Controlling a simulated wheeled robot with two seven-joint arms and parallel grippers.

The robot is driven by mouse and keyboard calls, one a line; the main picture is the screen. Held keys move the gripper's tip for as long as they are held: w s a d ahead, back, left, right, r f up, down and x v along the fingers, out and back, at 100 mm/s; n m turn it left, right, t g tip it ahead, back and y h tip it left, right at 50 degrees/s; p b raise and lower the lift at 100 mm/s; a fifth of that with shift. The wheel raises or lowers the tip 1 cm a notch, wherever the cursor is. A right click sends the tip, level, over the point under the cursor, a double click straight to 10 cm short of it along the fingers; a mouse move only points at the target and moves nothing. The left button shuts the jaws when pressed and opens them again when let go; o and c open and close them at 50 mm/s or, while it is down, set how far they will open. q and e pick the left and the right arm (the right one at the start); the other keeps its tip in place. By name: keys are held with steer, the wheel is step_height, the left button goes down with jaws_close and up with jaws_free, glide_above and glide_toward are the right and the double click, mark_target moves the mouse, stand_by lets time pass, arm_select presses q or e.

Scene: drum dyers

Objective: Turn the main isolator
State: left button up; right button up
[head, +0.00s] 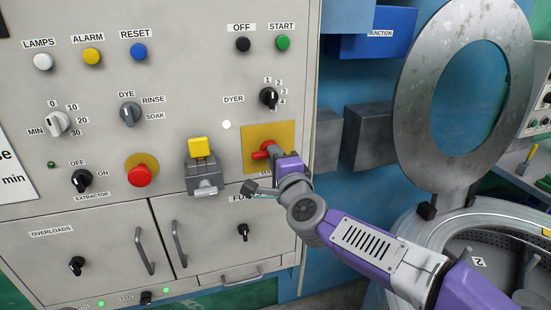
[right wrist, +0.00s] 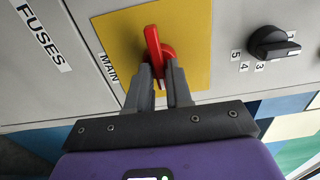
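The main isolator is a red handle (head: 260,154) on a yellow plate (head: 250,134) at the right of the grey panel. In the right wrist view the red handle (right wrist: 153,47) stands out from its yellow plate (right wrist: 120,35), beside the label MAIN. My right gripper (head: 277,153) is at the handle. In the right wrist view its two grey fingers (right wrist: 160,80) are close together, one on each side of the handle's lower end, and appear shut on it. The gripper partly covers the MAIN label in the head view. My left gripper is not in view.
A grey box with a yellow top (head: 199,147) juts out left of the isolator. The dyer selector (head: 268,97) is just above it. A fuses door with a handle (head: 179,243) lies below. A drum with a raised round lid (head: 412,90) stands at right.

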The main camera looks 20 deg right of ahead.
steer(key=shift+o, duration=1.4)
steer(key=shift+s, duration=0.1)
steer(key=s+p, duration=0.1)
steer(key=s, duration=0.6)
steer(key=shift+s+d, duration=0.15)
steer(key=shift+s, duration=0.05)
